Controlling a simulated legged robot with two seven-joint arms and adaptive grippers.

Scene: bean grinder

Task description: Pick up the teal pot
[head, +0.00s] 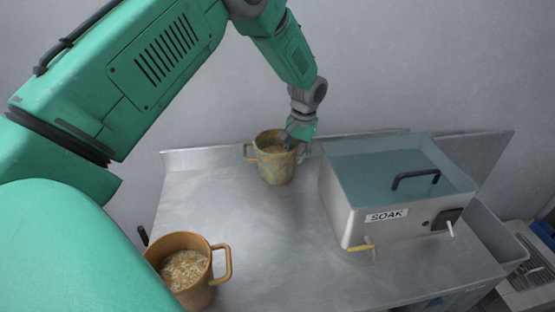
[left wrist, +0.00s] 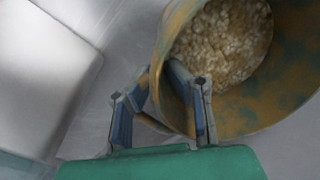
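The teal pot (head: 277,165), mottled teal and ochre, stands upright at the back of the metal counter, with handles at its sides. It holds pale grainy contents. My left gripper (head: 300,131) is at its right rim in the head view. In the left wrist view, the fingers of my left gripper (left wrist: 160,72) straddle the wall of the teal pot (left wrist: 285,95), one inside and one outside. The tips look closed in on the wall; exact contact is hard to see. The pot appears to rest on the counter. My right gripper is not in view.
An orange-brown pot (head: 191,272) with similar contents stands at the front left of the counter (head: 260,230). A metal box labelled SOAK (head: 345,212), with a glassy lid and black handle, stands right of the teal pot. The counter's middle is clear. A wall rises behind.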

